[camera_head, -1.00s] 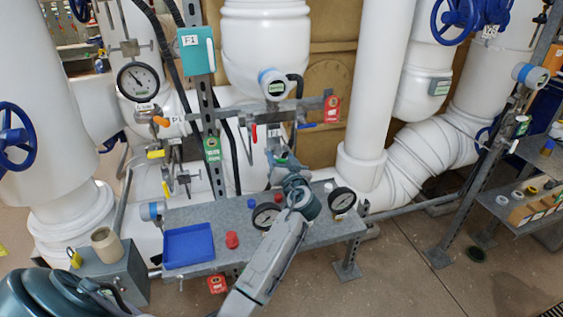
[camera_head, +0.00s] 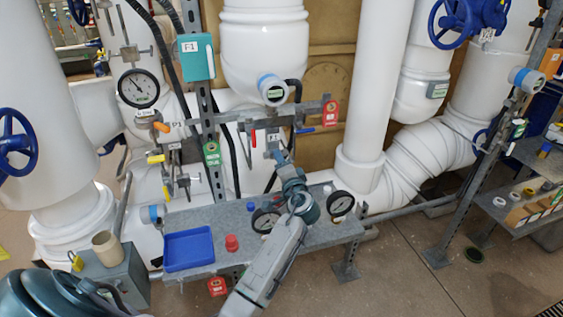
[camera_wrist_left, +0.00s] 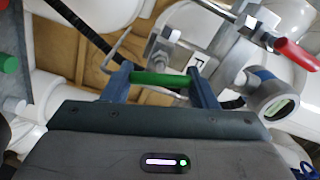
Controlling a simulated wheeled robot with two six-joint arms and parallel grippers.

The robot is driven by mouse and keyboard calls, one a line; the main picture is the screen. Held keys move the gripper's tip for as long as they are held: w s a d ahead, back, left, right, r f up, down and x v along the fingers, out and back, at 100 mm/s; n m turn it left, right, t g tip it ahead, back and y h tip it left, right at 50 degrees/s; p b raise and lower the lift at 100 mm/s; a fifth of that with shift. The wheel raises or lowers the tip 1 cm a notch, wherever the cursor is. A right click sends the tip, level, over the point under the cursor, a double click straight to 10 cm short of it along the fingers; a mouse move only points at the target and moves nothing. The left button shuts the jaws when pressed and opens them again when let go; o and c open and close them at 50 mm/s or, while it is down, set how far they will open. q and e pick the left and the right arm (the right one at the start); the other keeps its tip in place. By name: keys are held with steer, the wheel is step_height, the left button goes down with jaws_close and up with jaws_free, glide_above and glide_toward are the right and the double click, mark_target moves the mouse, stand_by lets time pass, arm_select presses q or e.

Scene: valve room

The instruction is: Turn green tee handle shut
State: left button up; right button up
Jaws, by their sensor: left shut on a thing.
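The green tee handle shows as a green bar (camera_wrist_left: 160,78) in the left wrist view. It lies across between the two blue fingers of my left gripper (camera_wrist_left: 162,85), which is shut on it. In the head view my left gripper (camera_head: 281,155) reaches up to the small valve piping below the blue-ringed transmitter (camera_head: 272,88). The handle is too small and covered there to make out clearly. My right gripper is not in view.
A red lever (camera_wrist_left: 298,54) and a round-faced transmitter (camera_wrist_left: 275,105) are close to the right in the wrist view. Below the arm, a grey shelf (camera_head: 215,222) bears a blue tray (camera_head: 188,250), a red cap (camera_head: 232,243) and two gauges (camera_head: 341,203).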

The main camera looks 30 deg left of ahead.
arm_select(q)
steer(key=shift+m+p, duration=0.3)
steer(key=shift+m, duration=0.5)
steer(key=shift+f+m+p, duration=0.1)
steer(key=shift+m+p, duration=0.3)
steer(key=shift+m, duration=0.5)
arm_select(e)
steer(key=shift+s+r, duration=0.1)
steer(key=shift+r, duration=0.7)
arm_select(q)
steer(key=shift+m, duration=0.3)
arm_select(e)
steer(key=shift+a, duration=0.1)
arm_select(q)
steer(key=shift+f, duration=0.1)
steer(key=o, duration=1)
steer(key=b+v, duration=0.3)
steer(key=v, duration=0.8)
steer(key=shift+w, duration=0.1)
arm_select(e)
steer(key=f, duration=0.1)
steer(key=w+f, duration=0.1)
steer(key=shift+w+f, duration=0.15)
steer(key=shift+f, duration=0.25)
